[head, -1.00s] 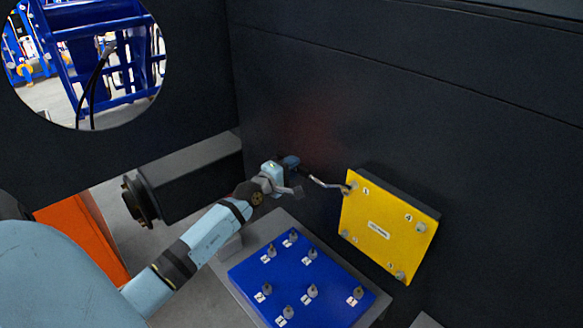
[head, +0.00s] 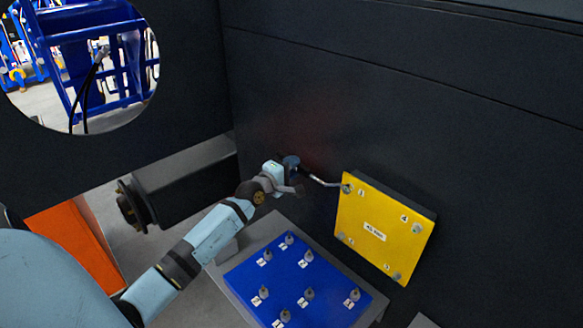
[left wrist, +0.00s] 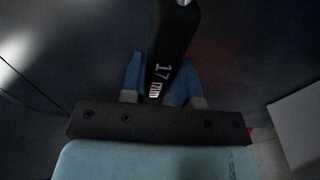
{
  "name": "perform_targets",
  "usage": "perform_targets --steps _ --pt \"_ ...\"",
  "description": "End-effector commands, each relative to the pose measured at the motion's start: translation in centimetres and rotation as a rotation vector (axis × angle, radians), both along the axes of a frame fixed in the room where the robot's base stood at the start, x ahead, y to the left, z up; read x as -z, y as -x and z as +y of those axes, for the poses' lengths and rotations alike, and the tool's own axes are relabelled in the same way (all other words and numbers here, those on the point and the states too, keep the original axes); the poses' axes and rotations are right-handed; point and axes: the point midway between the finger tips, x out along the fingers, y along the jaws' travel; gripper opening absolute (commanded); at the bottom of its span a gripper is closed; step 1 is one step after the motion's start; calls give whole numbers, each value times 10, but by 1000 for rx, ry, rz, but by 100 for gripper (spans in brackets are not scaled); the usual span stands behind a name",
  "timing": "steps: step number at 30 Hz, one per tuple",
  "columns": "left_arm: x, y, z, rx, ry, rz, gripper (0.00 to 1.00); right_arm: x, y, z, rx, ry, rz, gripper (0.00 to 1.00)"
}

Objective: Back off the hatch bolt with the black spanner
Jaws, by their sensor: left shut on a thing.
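A yellow hatch plate (head: 372,238) with a bolt at each corner, some numbered, is on the dark wall. My left gripper (head: 293,175) is shut on a spanner (head: 318,179) to the left of the plate. The spanner's far end reaches the upper-left bolt (head: 347,188), beside number 1; I cannot tell whether it is seated on it. My right gripper is not in view.
A blue board (head: 290,285) with several labelled grey pegs lies below the plate on a grey stand. A dark cylinder-ended beam (head: 180,180) and an orange panel (head: 80,245) are at left. The dark wall (head: 430,120) bounds the space behind.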

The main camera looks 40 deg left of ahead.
Motion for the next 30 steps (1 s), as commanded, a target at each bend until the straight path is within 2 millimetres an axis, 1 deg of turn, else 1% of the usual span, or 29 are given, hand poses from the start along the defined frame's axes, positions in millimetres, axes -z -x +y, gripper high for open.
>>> perform_targets --steps 5,17,30 --pt "4 0 0 0 23 2 0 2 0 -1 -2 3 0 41" --pt "30 0 -3 0 178 23 0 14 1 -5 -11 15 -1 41" --pt "33 0 -4 0 202 26 0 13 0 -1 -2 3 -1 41"
